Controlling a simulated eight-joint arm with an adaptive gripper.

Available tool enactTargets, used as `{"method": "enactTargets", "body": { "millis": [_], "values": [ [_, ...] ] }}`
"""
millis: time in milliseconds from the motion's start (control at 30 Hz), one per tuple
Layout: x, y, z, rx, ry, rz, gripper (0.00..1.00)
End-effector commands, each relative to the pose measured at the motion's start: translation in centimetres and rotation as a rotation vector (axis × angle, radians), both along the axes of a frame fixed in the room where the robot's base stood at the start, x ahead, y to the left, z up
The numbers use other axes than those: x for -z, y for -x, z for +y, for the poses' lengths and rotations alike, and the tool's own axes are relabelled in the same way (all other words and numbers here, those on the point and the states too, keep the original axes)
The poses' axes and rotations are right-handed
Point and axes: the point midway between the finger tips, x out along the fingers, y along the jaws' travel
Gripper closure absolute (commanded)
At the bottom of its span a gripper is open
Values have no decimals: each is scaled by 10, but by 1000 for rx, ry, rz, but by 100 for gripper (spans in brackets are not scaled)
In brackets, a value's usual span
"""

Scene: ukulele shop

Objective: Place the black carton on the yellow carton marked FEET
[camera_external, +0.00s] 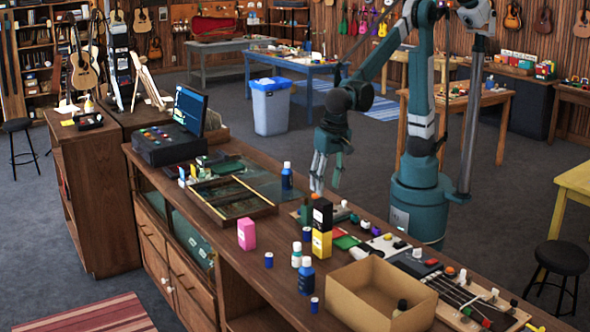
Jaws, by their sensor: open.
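The black carton (322,214) stands upright on top of the yellow carton (321,244), and the two look roughly lined up. The yellow carton stands on the wooden counter (228,262); any marking on it is too small to read. My gripper (326,186) is open and empty, pointing down. In the picture it is just above the black carton and appears apart from it. How far behind the carton it is, I cannot tell.
A pink carton (247,234) and blue-and-white bottles (306,276) stand left and in front. An open cardboard box (366,308) is at the near right. A dark framed tray (231,203) lies to the left. Small items and a ukulele (466,298) crowd the right.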

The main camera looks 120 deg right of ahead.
Motion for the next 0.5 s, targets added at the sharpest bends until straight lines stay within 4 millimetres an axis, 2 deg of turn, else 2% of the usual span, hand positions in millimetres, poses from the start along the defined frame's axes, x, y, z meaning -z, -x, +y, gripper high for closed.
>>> {"method": "enactTargets", "body": {
  "millis": [500],
  "values": [
    [-4, 5, -5, -30, -6, -7, 58]
  ]
}}
